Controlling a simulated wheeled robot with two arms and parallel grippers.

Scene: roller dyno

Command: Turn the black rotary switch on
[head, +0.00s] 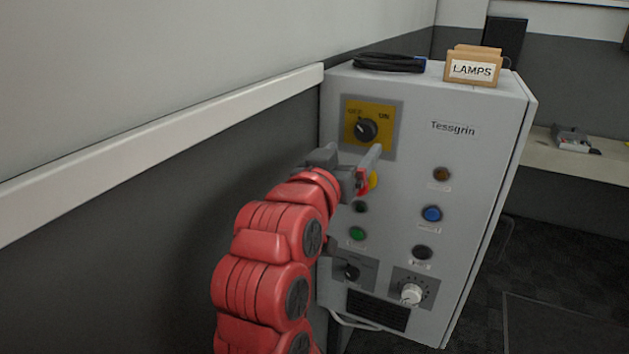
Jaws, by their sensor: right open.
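The black rotary switch (366,130) sits on a yellow plate (384,143) marked OFF and ON, at the top left of the grey cabinet front. Its pointer appears to lean up and left, toward OFF. My right gripper (352,161) is open, just below the yellow plate and apart from the switch. One finger shows clearly against the cabinet; the other is partly hidden. My left gripper is not in view.
A LAMPS box (473,69) and coiled black cable (390,63) lie on top. A wall stands close on the left.

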